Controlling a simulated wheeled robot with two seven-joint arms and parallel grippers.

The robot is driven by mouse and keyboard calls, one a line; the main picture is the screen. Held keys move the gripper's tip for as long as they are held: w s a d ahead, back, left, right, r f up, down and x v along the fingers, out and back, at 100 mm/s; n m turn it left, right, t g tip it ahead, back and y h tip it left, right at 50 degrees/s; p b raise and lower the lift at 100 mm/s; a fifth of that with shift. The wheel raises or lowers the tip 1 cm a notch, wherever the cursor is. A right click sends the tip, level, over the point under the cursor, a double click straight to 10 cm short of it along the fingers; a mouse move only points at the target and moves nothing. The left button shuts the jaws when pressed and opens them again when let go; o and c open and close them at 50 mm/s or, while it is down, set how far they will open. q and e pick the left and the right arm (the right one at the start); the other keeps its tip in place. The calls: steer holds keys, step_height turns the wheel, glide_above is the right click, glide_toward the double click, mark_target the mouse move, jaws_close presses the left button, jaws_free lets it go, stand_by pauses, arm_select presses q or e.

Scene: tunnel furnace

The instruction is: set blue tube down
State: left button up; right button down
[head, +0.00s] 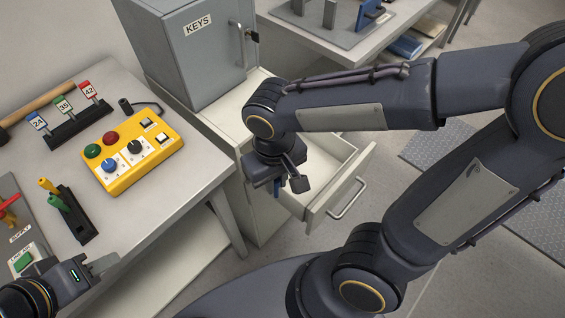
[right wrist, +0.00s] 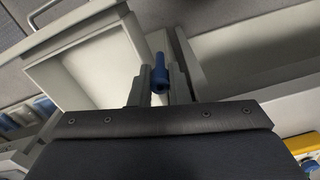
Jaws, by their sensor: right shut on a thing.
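My right gripper (head: 280,186) hangs fingers-down by the left side of the open drawer (head: 322,214). It is shut on the blue tube (right wrist: 158,74), which shows between the two fingers in the right wrist view (right wrist: 161,84). I cannot tell whether the tube touches anything below. My left gripper (head: 104,264) is at the lower left, by the near edge of the table; its finger opening is unclear.
A grey KEYS cabinet (head: 205,55) stands behind the drawer. The table at left holds a yellow control box (head: 130,165), a black rack with green and yellow tubes (head: 75,215), and a numbered tag rack (head: 75,125). The drawer's visible inside looks empty.

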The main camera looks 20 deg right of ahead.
steer(key=shift+w+d+f+b, duration=0.15)
steer(key=shift+w+d+f, duration=1.45)
steer(key=shift+f, duration=0.55)
steer(key=shift+w+d+f+b, duration=0.15)
steer(key=shift+w+d+f, duration=1.1)
steer(key=shift+w+f, duration=0.75)
steer(key=shift+w+d+f+b, duration=0.15)
steer(key=shift+w+d+f, duration=1.4)
steer(key=shift+f, duration=0.7)
steer(key=shift+w+a, duration=0.1)
steer(key=shift+f, duration=0.15)
steer(key=c, duration=1.4)
jaws_free()
steer(key=shift+o, duration=0.2)
